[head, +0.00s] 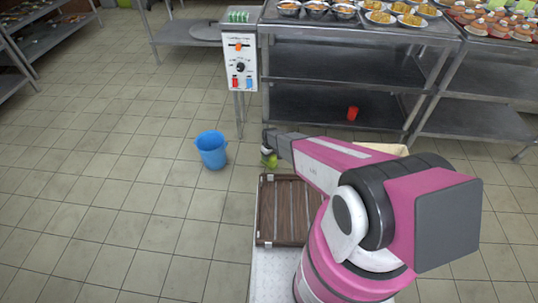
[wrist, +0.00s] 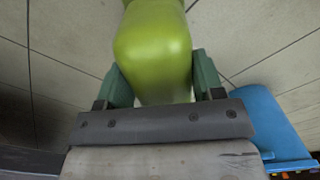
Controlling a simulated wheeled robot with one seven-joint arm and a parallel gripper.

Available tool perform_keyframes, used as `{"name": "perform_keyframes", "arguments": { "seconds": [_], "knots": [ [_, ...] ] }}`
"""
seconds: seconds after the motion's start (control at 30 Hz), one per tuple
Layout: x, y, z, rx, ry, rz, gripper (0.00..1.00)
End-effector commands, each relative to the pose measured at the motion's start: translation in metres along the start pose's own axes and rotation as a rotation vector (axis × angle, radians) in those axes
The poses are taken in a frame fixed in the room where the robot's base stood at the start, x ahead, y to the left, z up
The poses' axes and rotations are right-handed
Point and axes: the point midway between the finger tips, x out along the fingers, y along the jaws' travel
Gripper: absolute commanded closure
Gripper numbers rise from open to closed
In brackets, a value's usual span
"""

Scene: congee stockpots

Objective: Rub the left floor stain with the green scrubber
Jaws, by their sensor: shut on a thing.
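The green scrubber (wrist: 152,45) is a smooth yellow-green block, seen large in the wrist view. My gripper (wrist: 157,78) is shut on it, with one dark green finger on each side. In the head view the scrubber (head: 270,160) is a small green spot at the end of my arm, over the floor to the right of the blue bucket. I cannot tell whether it touches the floor. I cannot make out a floor stain in either view; my arm hides part of the floor.
A blue bucket (head: 211,150) stands on the tiled floor, close to my gripper. A metal table (head: 345,62) with food bowls and a control box (head: 240,65) stand behind. A red cup (head: 352,113) is on its lower shelf. The floor at left is clear.

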Motion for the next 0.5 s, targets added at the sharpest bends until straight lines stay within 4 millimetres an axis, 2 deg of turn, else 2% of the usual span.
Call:
{"name": "perform_keyframes", "arguments": {
  "seconds": [0.23,0.5],
  "knots": [
    [-0.024,-0.003,0.004,0.003,0.0,0.0,0.64],
    [-0.031,-0.004,0.005,0.004,-0.001,0.0,0.64]
  ]
}}
